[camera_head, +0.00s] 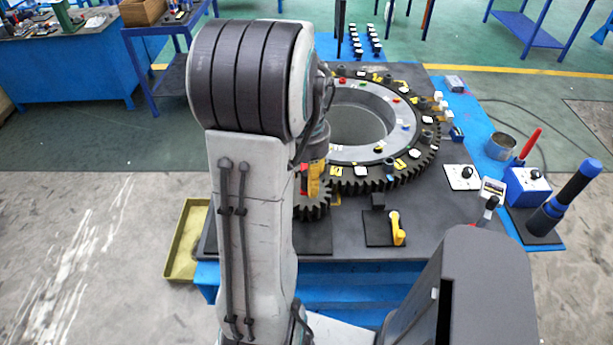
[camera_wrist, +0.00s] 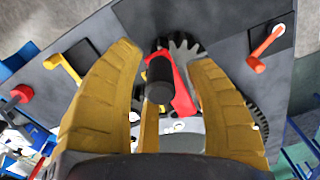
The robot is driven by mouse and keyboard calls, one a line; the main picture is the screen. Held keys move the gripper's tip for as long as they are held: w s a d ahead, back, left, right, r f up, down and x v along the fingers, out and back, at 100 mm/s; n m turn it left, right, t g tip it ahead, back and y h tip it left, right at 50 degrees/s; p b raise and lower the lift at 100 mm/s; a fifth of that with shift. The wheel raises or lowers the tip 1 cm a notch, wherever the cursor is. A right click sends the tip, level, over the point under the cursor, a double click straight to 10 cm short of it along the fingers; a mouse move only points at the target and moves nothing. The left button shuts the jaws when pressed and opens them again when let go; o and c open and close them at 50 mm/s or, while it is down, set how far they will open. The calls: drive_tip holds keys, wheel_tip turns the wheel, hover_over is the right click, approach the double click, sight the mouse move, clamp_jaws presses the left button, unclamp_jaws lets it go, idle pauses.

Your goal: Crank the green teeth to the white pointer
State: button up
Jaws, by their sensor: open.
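A large dark ring gear (camera_head: 425,150) with a pale inner ring lies on the stand; coloured marks sit on its top. A small dark gear (camera_head: 313,210) sits at its near left edge, partly hidden by my arm. The small gear also shows in the wrist view (camera_wrist: 183,46), with a red crank arm (camera_wrist: 183,95) and its black handle (camera_wrist: 160,80). My gripper (camera_wrist: 165,58) is open, its yellow fingers on either side of the black handle with gaps visible. In the head view my gripper (camera_head: 317,182) is over the small gear. I cannot pick out the green teeth or white pointer for certain.
A yellow crank (camera_head: 397,230) stands on a dark plate at the stand's front. A yellow tray (camera_head: 188,240) lies at left.

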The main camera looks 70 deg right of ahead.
clamp_jaws()
idle(0.5)
drive_tip(key=shift+w+a+m, duration=0.15)
drive_tip(key=shift+w+m, duration=0.05)
drive_tip(key=shift+m, duration=0.1)
